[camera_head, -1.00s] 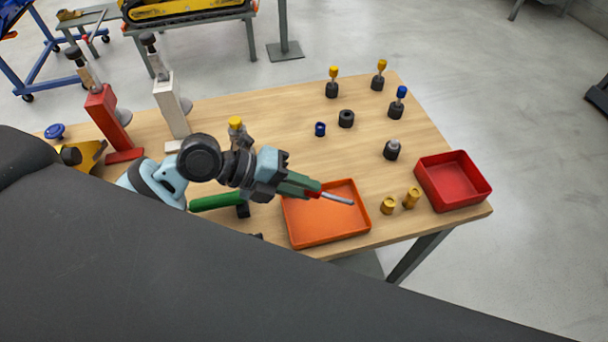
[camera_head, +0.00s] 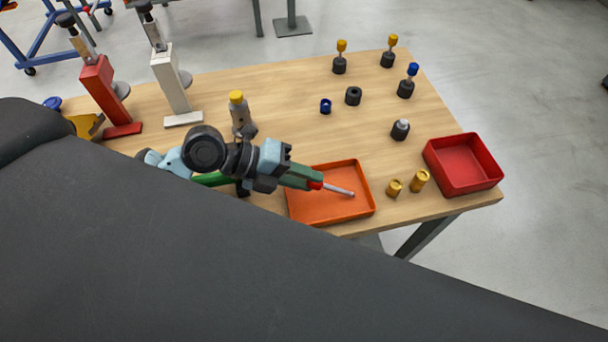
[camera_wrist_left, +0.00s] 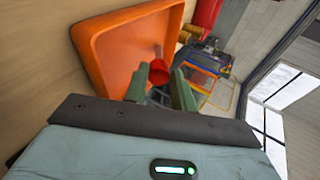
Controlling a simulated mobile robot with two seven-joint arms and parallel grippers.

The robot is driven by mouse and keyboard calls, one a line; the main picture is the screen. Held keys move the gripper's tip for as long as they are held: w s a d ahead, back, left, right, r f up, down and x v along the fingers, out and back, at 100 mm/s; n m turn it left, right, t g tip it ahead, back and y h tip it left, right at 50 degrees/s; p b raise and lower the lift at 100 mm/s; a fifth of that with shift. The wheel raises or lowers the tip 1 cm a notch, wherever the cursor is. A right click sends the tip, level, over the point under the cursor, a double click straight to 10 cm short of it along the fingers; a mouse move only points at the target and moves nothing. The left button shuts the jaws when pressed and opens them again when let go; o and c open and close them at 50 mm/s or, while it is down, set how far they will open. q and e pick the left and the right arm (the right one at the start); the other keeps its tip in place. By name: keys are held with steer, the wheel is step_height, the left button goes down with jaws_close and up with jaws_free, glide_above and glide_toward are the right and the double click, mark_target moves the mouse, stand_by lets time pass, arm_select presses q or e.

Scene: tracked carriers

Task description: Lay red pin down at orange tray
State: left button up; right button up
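The red pin (camera_head: 340,189) has a red head and a thin grey shaft. My left gripper (camera_head: 308,181) has green fingers shut on the pin near its red head. The shaft points right, over the orange tray (camera_head: 330,215), an empty shallow square tray at the table's front edge. In the left wrist view the red head (camera_wrist_left: 158,73) is between the fingertips (camera_wrist_left: 160,84), with the orange tray (camera_wrist_left: 110,50) behind it. The gap between pin and tray floor is hard to judge. My right gripper is not in view.
A red bin (camera_head: 464,165) stands at the table's right corner. Two brass pieces (camera_head: 408,184) stand between it and the tray. Several black-based parts stand farther back. A yellow-capped bottle (camera_head: 238,112) is close behind my left arm. A red clamp stand (camera_head: 105,90) and white one (camera_head: 172,85) stand left.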

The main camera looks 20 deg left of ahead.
arm_select(q)
steer(key=o, duration=0.4)
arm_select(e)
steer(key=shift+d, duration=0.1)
arm_select(q)
steer(key=shift+s+a+r, duration=0.1)
steer(key=shift+a+r, duration=0.05)
steer(key=shift+a, duration=0.25)
steer(key=b+v, duration=0.1)
steer(key=v, duration=0.4)
steer(key=shift+s+a+r+b, duration=0.1)
steer(key=shift+s+a+b, duration=0.05)
steer(key=shift+a+b, duration=0.15)
steer(key=shift+s+a+r, duration=0.15)
steer(key=shift+a+r, duration=0.3)
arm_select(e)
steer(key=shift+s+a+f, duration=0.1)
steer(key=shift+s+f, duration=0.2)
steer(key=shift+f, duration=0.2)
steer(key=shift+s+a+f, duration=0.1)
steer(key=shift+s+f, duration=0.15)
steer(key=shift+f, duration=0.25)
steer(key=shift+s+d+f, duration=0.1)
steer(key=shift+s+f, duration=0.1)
